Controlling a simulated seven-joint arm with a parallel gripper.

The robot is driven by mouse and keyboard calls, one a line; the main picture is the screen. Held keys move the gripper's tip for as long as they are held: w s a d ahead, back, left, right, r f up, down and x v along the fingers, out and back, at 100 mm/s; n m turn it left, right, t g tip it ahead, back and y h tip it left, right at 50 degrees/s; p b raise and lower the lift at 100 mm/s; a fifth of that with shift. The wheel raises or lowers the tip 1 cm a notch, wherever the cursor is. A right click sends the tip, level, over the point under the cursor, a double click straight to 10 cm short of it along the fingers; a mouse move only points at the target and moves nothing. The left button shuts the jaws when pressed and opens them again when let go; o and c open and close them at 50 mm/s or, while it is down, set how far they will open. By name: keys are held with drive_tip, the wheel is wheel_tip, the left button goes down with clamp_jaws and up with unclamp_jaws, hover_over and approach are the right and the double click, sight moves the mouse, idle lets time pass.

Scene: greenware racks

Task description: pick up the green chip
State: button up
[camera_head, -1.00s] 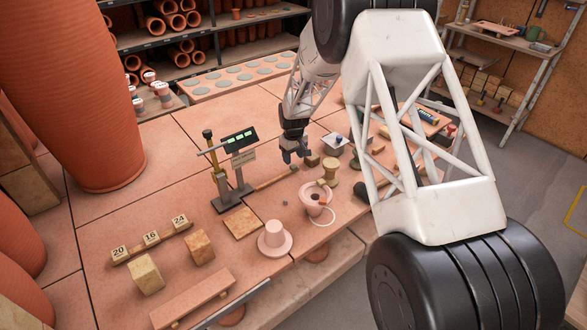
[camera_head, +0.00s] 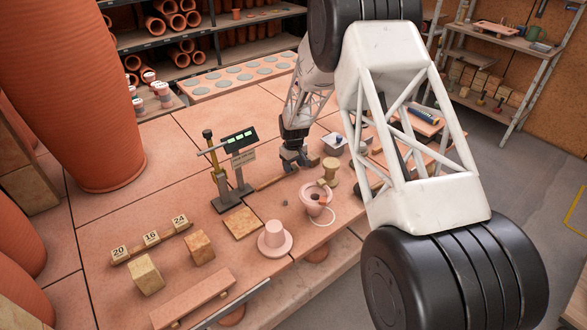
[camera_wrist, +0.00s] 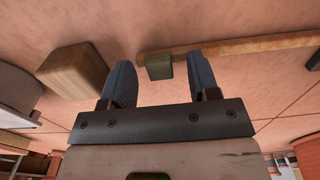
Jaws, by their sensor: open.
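A small dark green block, which looks like the green chip (camera_wrist: 159,66), lies on the terracotta-coloured surface in the wrist view, against the near side of a long wooden strip (camera_wrist: 245,46). My gripper (camera_wrist: 160,78) is open, with one dark finger on each side of the chip in the picture. In the head view my gripper (camera_head: 296,160) is low over the table, behind the clay cup. The chip cannot be made out there.
A brown block (camera_wrist: 73,72) lies just beyond the left finger. In the head view a spool-shaped piece (camera_head: 330,170), a clay cup (camera_head: 314,198) and a grey box (camera_head: 334,145) stand close to my gripper. A scale-like stand (camera_head: 231,185) is at its left.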

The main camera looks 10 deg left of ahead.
sight(294, 166)
drive_tip(key=c, duration=1)
drive_tip(key=shift+r, duration=0.1)
wheel_tip(294, 166, up, 10)
idle(0.7)
